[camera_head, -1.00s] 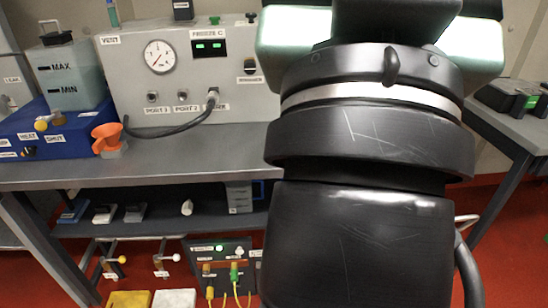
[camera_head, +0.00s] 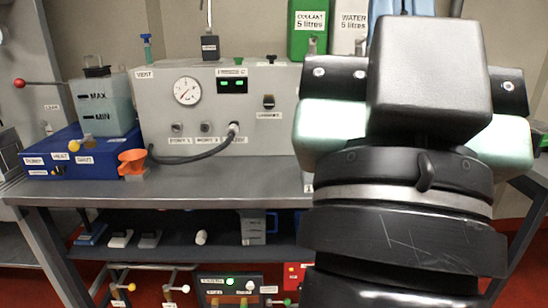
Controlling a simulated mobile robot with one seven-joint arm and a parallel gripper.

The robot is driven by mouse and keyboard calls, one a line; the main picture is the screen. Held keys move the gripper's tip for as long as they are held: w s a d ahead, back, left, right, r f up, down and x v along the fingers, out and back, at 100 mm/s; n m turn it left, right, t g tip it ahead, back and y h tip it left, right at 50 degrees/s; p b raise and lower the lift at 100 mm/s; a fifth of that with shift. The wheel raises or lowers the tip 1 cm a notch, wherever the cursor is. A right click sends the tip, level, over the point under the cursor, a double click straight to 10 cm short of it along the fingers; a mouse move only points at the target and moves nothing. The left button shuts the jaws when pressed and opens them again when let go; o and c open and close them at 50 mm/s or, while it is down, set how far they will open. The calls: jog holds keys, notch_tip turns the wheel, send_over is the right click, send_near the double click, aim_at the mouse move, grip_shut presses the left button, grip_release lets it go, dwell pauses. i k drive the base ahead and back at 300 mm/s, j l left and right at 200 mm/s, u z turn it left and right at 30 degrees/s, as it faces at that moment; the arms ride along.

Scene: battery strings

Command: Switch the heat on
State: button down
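The blue unit (camera_head: 105,158) stands at the left end of the grey bench, with a clear tank marked MAX and MIN (camera_head: 104,105) on top. Its front has small labels, one of which (camera_head: 60,157) seems to read HEAT, though the text is blurred. A small dark switch (camera_head: 57,171) sits below the labels; its position is too small to tell. My black arm fills the right side of the picture, well away from the blue unit. My gripper is not in view.
A grey panel (camera_head: 215,140) with a gauge, a green display and a hose stands behind. A red-tipped lever (camera_head: 20,83) sticks out at far left. The bench front (camera_head: 250,190) is clear.

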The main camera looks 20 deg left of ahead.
aim_at(59, 170)
jog(key=u, duration=0.35)
jog(key=i+j+u, duration=0.1)
jog(key=u, duration=0.3)
jog(key=i+j+u, duration=0.1)
jog(key=j+u, duration=0.15)
jog(key=u, duration=0.15)
jog(key=i+j+u, duration=0.15)
jog(key=u, duration=0.25)
